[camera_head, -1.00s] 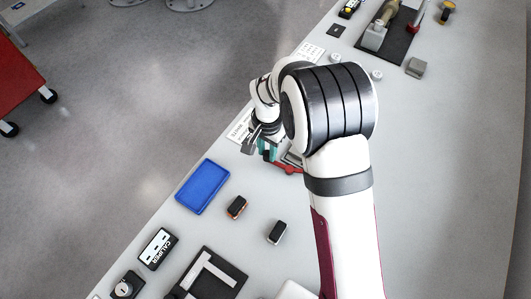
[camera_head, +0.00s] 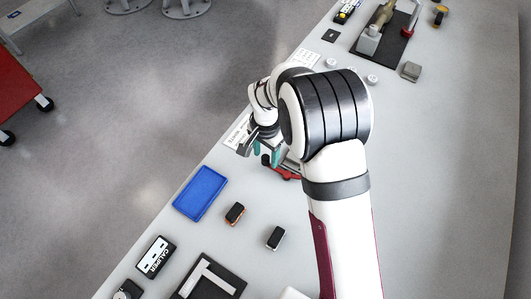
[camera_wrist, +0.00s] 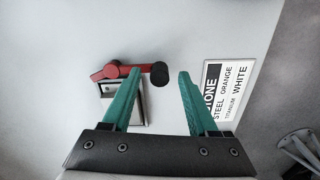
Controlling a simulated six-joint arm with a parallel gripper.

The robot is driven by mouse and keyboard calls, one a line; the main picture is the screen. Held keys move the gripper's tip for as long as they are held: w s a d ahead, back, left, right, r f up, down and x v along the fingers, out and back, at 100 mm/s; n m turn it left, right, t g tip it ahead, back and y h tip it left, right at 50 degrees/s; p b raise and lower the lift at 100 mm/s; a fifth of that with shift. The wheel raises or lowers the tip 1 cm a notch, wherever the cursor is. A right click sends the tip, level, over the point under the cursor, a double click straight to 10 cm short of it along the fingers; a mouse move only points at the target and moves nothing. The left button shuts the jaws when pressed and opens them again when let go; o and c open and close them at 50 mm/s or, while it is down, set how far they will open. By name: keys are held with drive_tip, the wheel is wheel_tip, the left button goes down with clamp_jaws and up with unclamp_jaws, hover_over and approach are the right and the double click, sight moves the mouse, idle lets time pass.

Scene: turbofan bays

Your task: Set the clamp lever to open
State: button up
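The clamp has a red lever (camera_wrist: 113,71) with a black knob (camera_wrist: 159,75) at its right end, over a grey base (camera_wrist: 137,104) in the wrist view. In the head view the red part (camera_head: 287,174) shows just below my gripper, and much of the clamp is hidden by my arm. My gripper (camera_wrist: 160,73) is open, with its two green fingers on either side of the knob. The left fingertip overlaps the red arm beside the knob; I cannot tell whether it touches.
A sign (camera_wrist: 228,92) lies right of the clamp in the wrist view. In the head view, a blue tray (camera_head: 200,193) and two small dark blocks (camera_head: 235,213) (camera_head: 276,237) lie nearer. The bench's right side (camera_head: 440,190) is clear.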

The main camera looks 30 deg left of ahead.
wheel_tip(320, 180, up, 16)
idle(0.5)
drive_tip(key=shift+f, duration=0.15)
drive_tip(key=s+d+r+m+y, duration=0.1)
drive_tip(key=s+d+r, duration=0.25)
drive_tip(key=d, duration=0.75)
drive_tip(key=s+d+r+m, duration=0.1)
drive_tip(key=s+d+r, duration=0.25)
drive_tip(key=d, duration=0.75)
drive_tip(key=s+d+f+m, duration=0.1)
drive_tip(key=s+d+f, duration=0.1)
drive_tip(key=s, duration=0.3)
drive_tip(key=s+d+f+m, duration=0.1)
drive_tip(key=s+d+f, duration=0.1)
drive_tip(key=s+d, duration=0.2)
drive_tip(key=shift+s+y, duration=0.4)
drive_tip(key=shift+s, duration=0.8)
